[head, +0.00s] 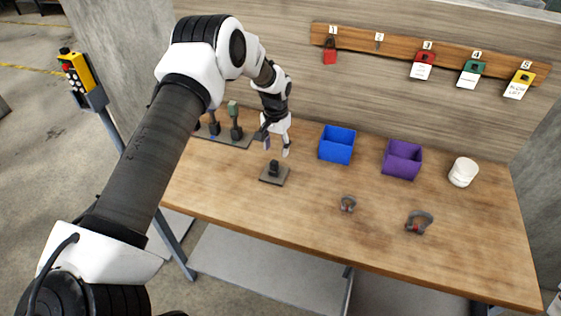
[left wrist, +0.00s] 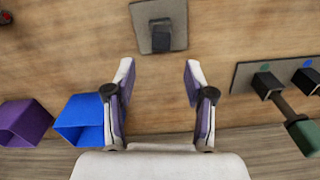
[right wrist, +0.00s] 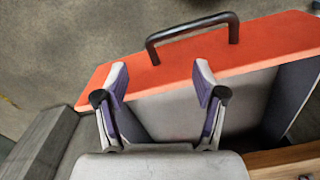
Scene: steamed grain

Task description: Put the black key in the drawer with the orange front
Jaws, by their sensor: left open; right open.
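A small black piece (head: 275,167), which looks like the black key seated upright, stands on a grey square plate (head: 266,180) on the table. In the left wrist view the black piece (left wrist: 160,38) and plate (left wrist: 178,14) are at the top, beyond the fingertips. My left gripper (head: 277,147) is open and empty, above and behind the plate; it also shows in the left wrist view (left wrist: 158,72). The drawer with the orange front (right wrist: 200,54) and its dark handle (right wrist: 190,32) shows in the right wrist view, pulled open with its grey inside visible. My right gripper (right wrist: 158,75) is open over it, apart from the handle.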

